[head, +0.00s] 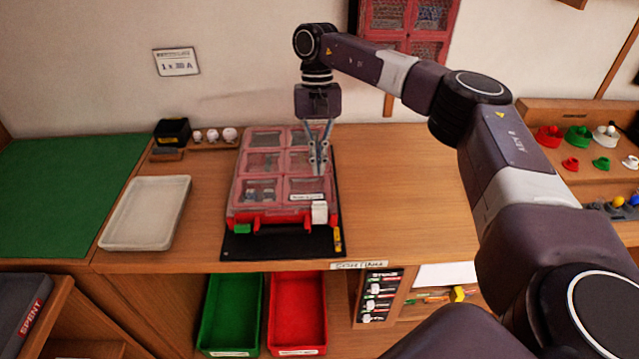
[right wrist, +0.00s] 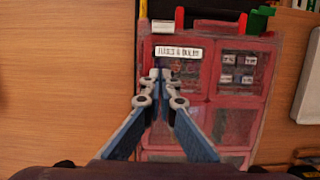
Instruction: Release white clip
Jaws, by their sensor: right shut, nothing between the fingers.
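A red case (head: 235,200) with a clear, compartmented lid lies closed on a black mat (head: 265,246). The white clip (head: 319,211) sits at the front right corner, against the lid's edge; it also shows in the right wrist view (right wrist: 162,25). The green clip (head: 242,229) is at the front left and sits lower, jutting outward in the right wrist view (right wrist: 258,22). My right gripper (head: 319,172) points down over the lid's right side, behind the white clip and apart from it. Its fingertips (right wrist: 160,75) are together and empty. My left gripper is out of view.
A pale tray (head: 146,246) lies left of the case, beside a green mat (head: 60,190). A black box (head: 172,131) and small white knobs stand behind. Green and red bins (head: 298,310) sit below the table edge. The tabletop right of the case is clear.

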